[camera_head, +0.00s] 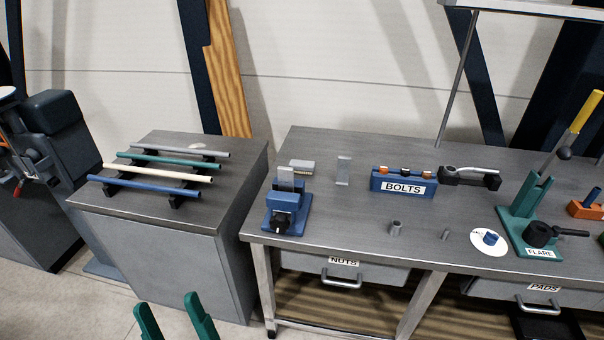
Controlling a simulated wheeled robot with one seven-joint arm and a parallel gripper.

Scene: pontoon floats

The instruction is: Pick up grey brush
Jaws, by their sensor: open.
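A small grey brush (302,165), a block with what look like pale bristles, lies on the metal workbench (342,213) near its back left, just behind a blue clamp-like device. It is small in the picture, so its details are hard to tell. My gripper (168,300) shows as two green fingers at the bottom edge, left of centre. The fingers are apart with nothing between them. They appear in front of the floor and the lower cabinet, well apart from the brush.
A blue BOLTS box (403,183) and green FLARE tool (530,215) stand further right. A cabinet (150,205) with several rods is left, across a gap.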

